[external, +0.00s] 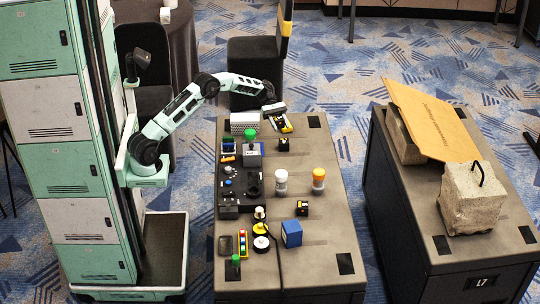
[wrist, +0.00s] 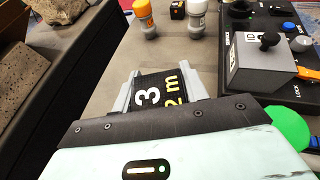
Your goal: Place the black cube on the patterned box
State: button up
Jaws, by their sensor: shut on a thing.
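My gripper (external: 281,123) is at the far end of the near table and also shows in the wrist view (wrist: 160,85). Its pale fingers are shut on a black block (wrist: 157,92) with a white "3" and a yellow "2 m". The block's full shape is hidden by the gripper. A small black cube with yellow marks (external: 283,144) stands on the table just in front of the gripper. Another (external: 302,208) stands farther forward and shows beyond the bottles in the wrist view (wrist: 177,9). A white box with a finely patterned face (external: 243,123) stands left of my gripper.
A black control panel (external: 236,185) and a grey knob box (wrist: 265,70) line the table's left side. A white bottle (external: 281,182) and an orange-capped bottle (external: 318,180) stand mid-table. A blue box (external: 291,233) is nearer. The table's right strip is clear.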

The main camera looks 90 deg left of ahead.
aim_at(249, 121)
jog(key=s+a+r+n+t+y+p, duration=0.2)
jog(key=s+a+t, duration=0.1)
jog(key=s+a, duration=0.5)
jog(key=s+a+r+n+t+y+p, duration=0.1)
jog(key=s+a+r+n+t+p, duration=0.15)
jog(key=s+a, duration=0.5)
jog(key=shift+n+g, duration=0.25)
jog(key=f, duration=0.3)
jog(key=w+a+f, duration=0.1)
jog(key=f, duration=0.2)
jog(key=a+f+b, duration=0.1)
jog(key=f, duration=0.3)
jog(key=shift+w, duration=0.2)
jog(key=shift+f, duration=0.15)
jog(key=o, duration=1)
jog(key=v, duration=1.2)
